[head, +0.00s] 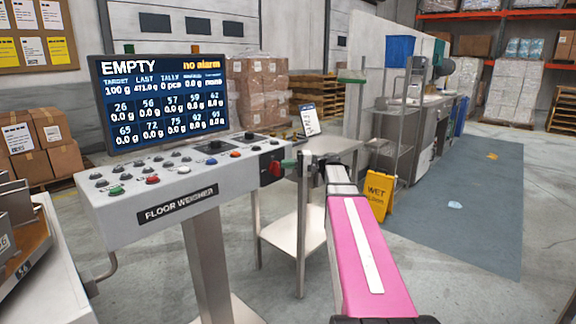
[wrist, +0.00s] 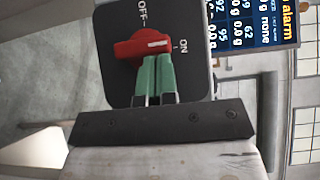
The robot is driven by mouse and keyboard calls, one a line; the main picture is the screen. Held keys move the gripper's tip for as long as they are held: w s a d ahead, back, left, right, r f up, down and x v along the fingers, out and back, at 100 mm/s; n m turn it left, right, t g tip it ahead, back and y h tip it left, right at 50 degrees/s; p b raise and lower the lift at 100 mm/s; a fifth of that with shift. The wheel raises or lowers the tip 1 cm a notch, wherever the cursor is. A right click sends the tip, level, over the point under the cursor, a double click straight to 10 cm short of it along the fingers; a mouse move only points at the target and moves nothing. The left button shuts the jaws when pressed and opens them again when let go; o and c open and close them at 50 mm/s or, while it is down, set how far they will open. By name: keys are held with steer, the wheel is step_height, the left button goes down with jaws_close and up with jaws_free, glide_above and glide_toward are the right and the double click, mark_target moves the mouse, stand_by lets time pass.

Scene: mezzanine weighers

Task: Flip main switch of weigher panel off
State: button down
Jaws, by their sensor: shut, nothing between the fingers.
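The weigher panel (head: 180,176) is a grey slanted console on a post, labelled FLOOR WEIGHER. Its main switch is a red rotary knob (wrist: 140,46) on a black plate (wrist: 112,82) at the panel's right end; it also shows small in the head view (head: 274,168). In the wrist view the knob's white mark points to ON, with OFF at the plate's top. My gripper (wrist: 154,62) is shut and empty. Its green fingertips are at the knob's lower edge near the ON end; I cannot tell whether they touch. It also shows in the head view (head: 288,163).
The lit screen (head: 160,100) above the panel reads EMPTY and no alarm. A steel stand (head: 290,232) with a low shelf is close beside my arm. A yellow wet floor sign (head: 379,193) stands behind my arm. The blue-grey floor to the right is mostly clear.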

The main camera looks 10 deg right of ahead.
mark_target(278, 163)
steer(key=shift+s+a+r+n+h, duration=0.15)
steer(key=shift+r+n+h, duration=0.15)
steer(key=shift+n+h, duration=0.4)
stand_by(0.3)
steer(key=n+h, duration=0.1)
steer(key=h, duration=0.1)
steer(key=s+a+r+n+t+h, duration=0.1)
steer(key=n+h, duration=0.1)
steer(key=h, duration=0.1)
steer(key=s+a+n+t+h, duration=0.1)
steer(key=n+h, duration=0.1)
steer(key=shift+a+r+h, duration=0.25)
steer(key=shift+r+h, duration=0.05)
steer(key=n+t+h, duration=0.1)
steer(key=a+n+t+h, duration=0.1)
steer(key=h, duration=0.1)
steer(key=shift+s+f, duration=0.15)
steer(key=shift+s, duration=0.2)
steer(key=shift+a, duration=0.15)
steer(key=shift+f, duration=0.1)
stand_by(0.6)
